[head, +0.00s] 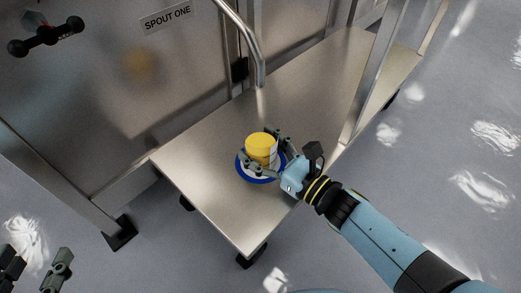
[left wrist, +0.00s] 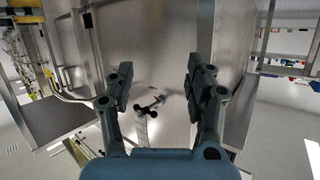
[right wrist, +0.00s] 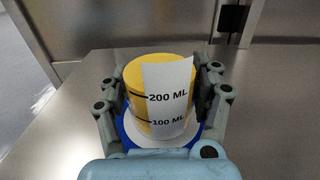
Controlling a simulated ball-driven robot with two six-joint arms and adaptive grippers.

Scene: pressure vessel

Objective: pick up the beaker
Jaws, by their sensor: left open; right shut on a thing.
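The beaker (head: 262,147) holds yellow contents and stands upright on a blue-rimmed white disc (head: 247,174) on the steel table. In the right wrist view the beaker (right wrist: 160,95) shows a white label with 100 ML and 200 ML marks. The yellow reaches above the 200 ML mark. My right gripper (head: 268,150) is shut on the beaker, with one finger on each side. I cannot tell whether the beaker is lifted off the disc. My left gripper (head: 38,268) is open and empty at the lower left, away from the table; its fingers also show in the left wrist view (left wrist: 158,85).
A steel table (head: 215,195) on casters stands below a curved spout pipe (head: 256,50). A SPOUT ONE sign (head: 166,17) and a black handle (head: 46,36) are on the vessel's wall. A steel post (head: 374,70) rises at the right. The table is otherwise clear.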

